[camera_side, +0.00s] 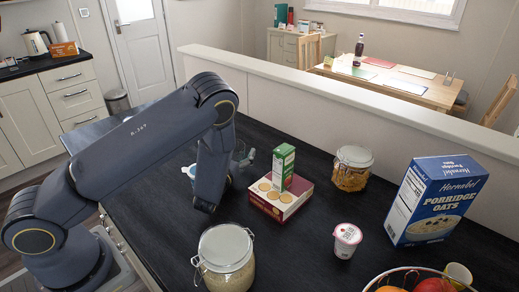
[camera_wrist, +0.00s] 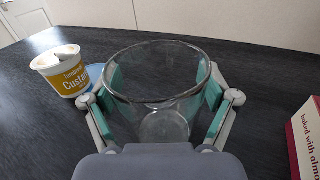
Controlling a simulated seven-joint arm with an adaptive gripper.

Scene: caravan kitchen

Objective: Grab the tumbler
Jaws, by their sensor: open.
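The tumbler (camera_wrist: 158,75) is a clear, empty glass standing upright on the dark worktop. In the wrist view it sits between the two teal-padded fingers of my gripper (camera_wrist: 160,98), one finger on each side. The fingers are open around it; I cannot tell whether either pad touches the glass. In the side view part of the tumbler (camera_side: 238,152) shows behind my arm, and my gripper is mostly hidden there.
A custard pot (camera_wrist: 63,70) stands left of the tumbler. A maroon box (camera_side: 281,197) with a green carton (camera_side: 283,166) on it stands to the right. A lidded jar (camera_side: 226,258), pasta jar (camera_side: 352,168), white tub (camera_side: 346,240) and oats box (camera_side: 434,201) stand on the worktop.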

